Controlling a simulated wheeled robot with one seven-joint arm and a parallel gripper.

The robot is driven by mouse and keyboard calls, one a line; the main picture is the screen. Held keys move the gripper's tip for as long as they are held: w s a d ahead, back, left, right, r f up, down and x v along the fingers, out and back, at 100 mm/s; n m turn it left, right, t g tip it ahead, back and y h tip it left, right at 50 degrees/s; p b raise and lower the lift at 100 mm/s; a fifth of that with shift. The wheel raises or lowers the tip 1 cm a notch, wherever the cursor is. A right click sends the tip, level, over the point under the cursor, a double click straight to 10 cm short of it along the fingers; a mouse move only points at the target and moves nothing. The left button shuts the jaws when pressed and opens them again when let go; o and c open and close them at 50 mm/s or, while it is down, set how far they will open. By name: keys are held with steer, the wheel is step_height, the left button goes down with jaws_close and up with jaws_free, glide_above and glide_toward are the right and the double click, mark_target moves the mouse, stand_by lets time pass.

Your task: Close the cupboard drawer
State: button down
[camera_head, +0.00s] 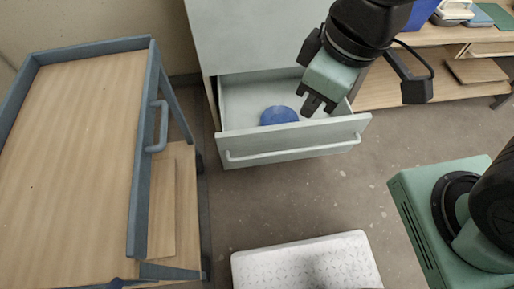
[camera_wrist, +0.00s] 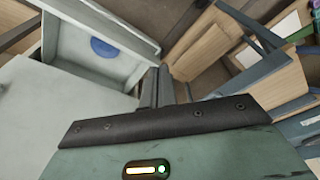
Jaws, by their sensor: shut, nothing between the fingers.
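The cupboard drawer (camera_head: 293,143) is pulled out of the pale grey cupboard (camera_head: 245,35), low down, with a bar handle along its front. A round blue thing (camera_head: 279,115) lies inside the drawer. The drawer front (camera_wrist: 115,23) and the blue thing (camera_wrist: 104,47) also show in the wrist view. My gripper (camera_head: 313,105) points down over the right part of the drawer in the head view, close to its right side. Its fingers (camera_wrist: 166,88) are shut and empty. I cannot tell whether the fingers touch the drawer.
A wooden-topped trolley (camera_head: 75,140) with a blue-grey frame and handle stands on the left. A white textured step (camera_head: 305,265) lies on the floor in front. A wooden shelf unit (camera_head: 385,88) stands at the back right.

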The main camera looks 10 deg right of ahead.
steer(key=w+a+f+n+t+y+b, duration=0.1)
steer(key=w+f+n+t+b, duration=0.1)
steer(key=f+b, duration=1.1)
steer(key=w+a+f+n+t+y+b, duration=0.1)
steer(key=w+f+n+b, duration=0.3)
steer(key=f+b, duration=1)
steer(key=w+t+b, duration=0.1)
steer(key=w+b, duration=0.1)
steer(key=shift+w+a+f+n+t+y, duration=0.3)
steer(key=shift+w+a+n+y, duration=0.05)
steer(key=shift+a+n+y, duration=0.05)
steer(key=p, duration=0.7)
glide_toward(246, 139)
steer(key=s, duration=0.3)
steer(key=w+f, duration=0.1)
steer(key=w+a+f+b, duration=0.1)
steer(key=w+f+b, duration=0.1)
steer(key=w, duration=0.1)
steer(key=shift+a+f, duration=0.25)
steer(key=shift+f, duration=0.05)
steer(key=shift+w, duration=0.55)
